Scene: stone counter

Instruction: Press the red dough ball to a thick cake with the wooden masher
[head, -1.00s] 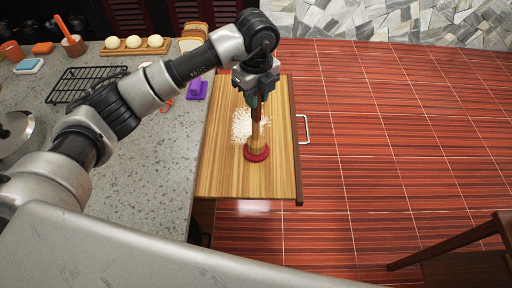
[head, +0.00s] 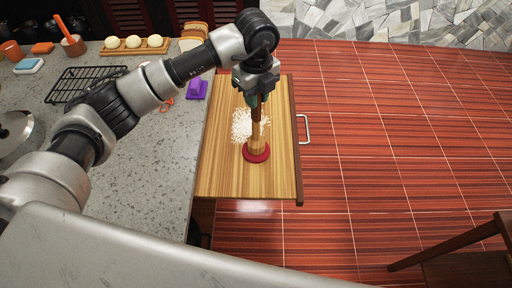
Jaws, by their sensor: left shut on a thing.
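The wooden masher (head: 257,138) stands upright with its foot on the red dough (head: 257,156). The dough shows as a flat round disc that sticks out around the masher's foot; its middle is hidden under it. My left gripper (head: 256,94) is shut on the upper part of the masher, above the board. The dough lies on a striped wooden board (head: 225,178), just below a patch of white flour (head: 241,125). My right gripper is not in view.
The board with its metal handle (head: 307,129) juts out from the stone counter (head: 150,195) over the red floor. A purple object (head: 197,90), a black rack (head: 82,85), a tray with pale balls (head: 134,43) and a pot (head: 18,132) are on the counter.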

